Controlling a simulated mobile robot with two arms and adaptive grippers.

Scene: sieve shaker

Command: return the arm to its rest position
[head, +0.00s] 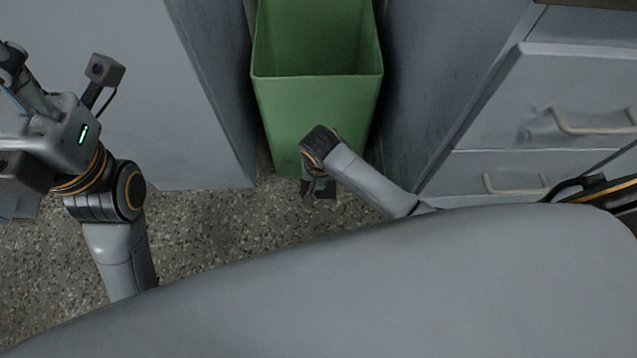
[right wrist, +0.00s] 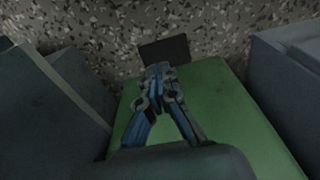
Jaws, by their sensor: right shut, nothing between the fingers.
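My right arm reaches in from the right in the head view. Its wrist bends down in front of the green bin, and the right gripper (head: 318,192) hangs there over the floor, partly hidden by the wrist. In the right wrist view the gripper's fingers (right wrist: 158,72) meet at the tips, with nothing between them. They show against the green bin's face. My left arm stands at the left of the head view.
The green bin (head: 312,100) stands open between a grey cabinet (head: 100,150) on the left and a grey drawer unit (head: 545,100) with handles on the right. Speckled floor (head: 215,225) is clear at lower left.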

